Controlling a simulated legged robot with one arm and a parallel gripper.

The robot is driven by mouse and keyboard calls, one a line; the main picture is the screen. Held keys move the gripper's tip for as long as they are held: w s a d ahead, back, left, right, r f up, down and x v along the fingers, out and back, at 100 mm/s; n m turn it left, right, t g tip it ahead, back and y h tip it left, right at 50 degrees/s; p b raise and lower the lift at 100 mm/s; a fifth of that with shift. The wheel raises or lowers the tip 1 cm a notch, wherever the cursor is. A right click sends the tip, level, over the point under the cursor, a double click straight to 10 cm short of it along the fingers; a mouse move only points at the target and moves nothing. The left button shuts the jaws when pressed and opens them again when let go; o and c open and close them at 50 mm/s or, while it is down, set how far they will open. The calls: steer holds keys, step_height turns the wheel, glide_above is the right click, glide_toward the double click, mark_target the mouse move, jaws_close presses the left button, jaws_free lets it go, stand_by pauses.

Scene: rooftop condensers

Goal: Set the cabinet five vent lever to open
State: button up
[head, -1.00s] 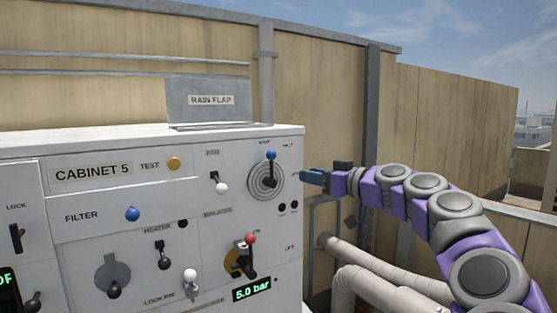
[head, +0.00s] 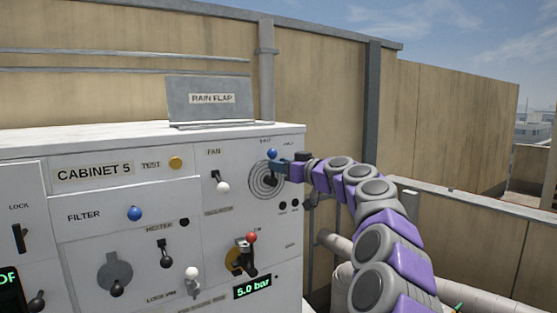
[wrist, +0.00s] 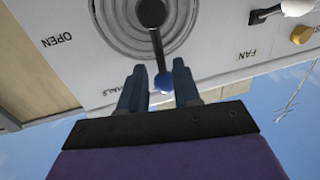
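The vent lever is a dark lever with a blue ball knob (head: 272,153) on a round ringed grey dial (head: 264,181), at the upper right of the cabinet five front (head: 93,172). The knob points up in the head view. In the wrist view, which is upside down, the blue knob (wrist: 164,82) lies between my gripper's two blue fingers (wrist: 160,88), with a gap on each side. The word OPEN (wrist: 54,41) is printed beside the dial there.
Left of the dial is the white-knobbed fan switch (head: 222,187). Below is a red-knobbed lever (head: 251,238) above a 5.0 bar display (head: 252,287). Large pale pipes (head: 340,246) run right of the cabinet. The rain flap (head: 211,99) stands on top.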

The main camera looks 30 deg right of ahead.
mark_target(273, 178)
steer(key=shift+x, duration=1.9)
steer(key=shift+a, duration=0.15)
steer(key=shift+c, duration=0.2)
jaws_close()
